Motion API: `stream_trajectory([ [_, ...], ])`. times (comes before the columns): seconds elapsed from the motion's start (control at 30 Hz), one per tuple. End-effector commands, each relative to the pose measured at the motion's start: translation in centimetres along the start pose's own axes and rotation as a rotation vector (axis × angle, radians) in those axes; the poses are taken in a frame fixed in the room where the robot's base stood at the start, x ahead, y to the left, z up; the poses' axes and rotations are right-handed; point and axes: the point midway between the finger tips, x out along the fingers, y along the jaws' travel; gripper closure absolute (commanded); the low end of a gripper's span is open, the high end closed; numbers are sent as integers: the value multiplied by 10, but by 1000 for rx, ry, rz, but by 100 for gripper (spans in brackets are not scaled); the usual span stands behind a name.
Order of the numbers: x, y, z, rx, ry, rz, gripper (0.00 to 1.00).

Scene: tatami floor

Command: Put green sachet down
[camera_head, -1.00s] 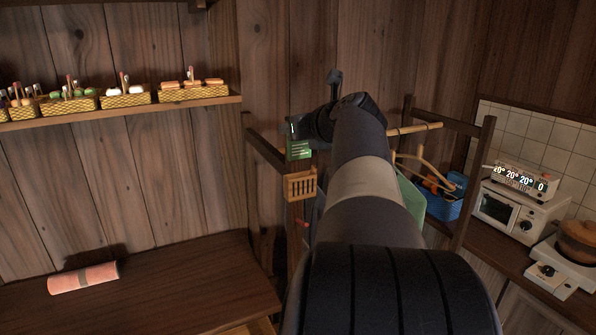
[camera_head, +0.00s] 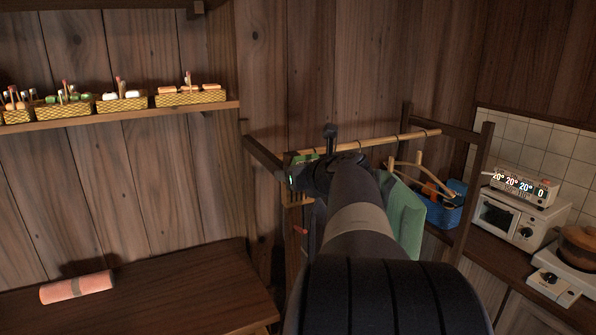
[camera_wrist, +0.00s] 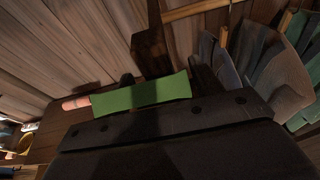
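The green sachet (camera_wrist: 142,95) lies across the front of my gripper (camera_wrist: 150,85) in the wrist view, as a flat green strip. In the head view only a thin edge of the sachet (camera_head: 305,158) shows above my gripper (camera_head: 302,174). My gripper is shut on it and holds it in the air, near the wooden rack by the wall. My dark arm hides much of what lies beyond it, and the fingertips are hard to make out.
A wooden rack with a rail (camera_head: 390,141) carries hanging cloths, one green (camera_head: 405,222). A blue basket (camera_head: 444,208) and white oven (camera_head: 508,217) stand right. A dark bench (camera_head: 170,295) with a pink roll (camera_head: 76,287) is left, below a shelf of baskets (camera_head: 122,102).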

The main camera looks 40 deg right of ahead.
Motion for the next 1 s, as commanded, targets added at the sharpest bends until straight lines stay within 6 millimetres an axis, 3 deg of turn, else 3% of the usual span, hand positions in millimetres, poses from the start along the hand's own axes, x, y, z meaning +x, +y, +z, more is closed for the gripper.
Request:
stream_trajectory([
  [0.13, -2, 0, 4, -1, -7, -2, 28],
  [0.47, -9, 0, 6, -1, -12, -5, 28],
  [1.0, -107, -1, 5, -1, -14, -8, 28],
])
